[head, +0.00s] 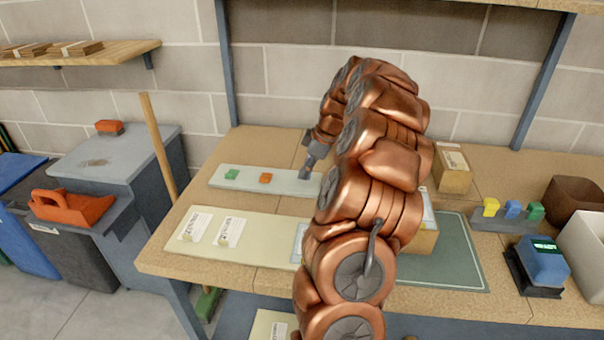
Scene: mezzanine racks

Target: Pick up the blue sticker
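My gripper (306,170) points down over the right part of a pale strip (212,180) at the back of the workbench. Its fingers are small and dark here, so their opening is unclear. A green piece (232,174) and an orange piece (265,178) lie on the strip, left of my gripper. No blue sticker shows clearly on the strip; its right part is partly hidden by my gripper and arm. A small blue piece (513,208) stands between a yellow piece (491,207) and a green one in a grey holder at the right, away from my gripper.
A cream board (262,238) with white labels lies in front of the strip. My arm hides the bench's middle. Cardboard boxes (453,170), a green mat (455,262), a blue device (543,262) and bins (575,199) occupy the right. Uprights (225,65) stand behind.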

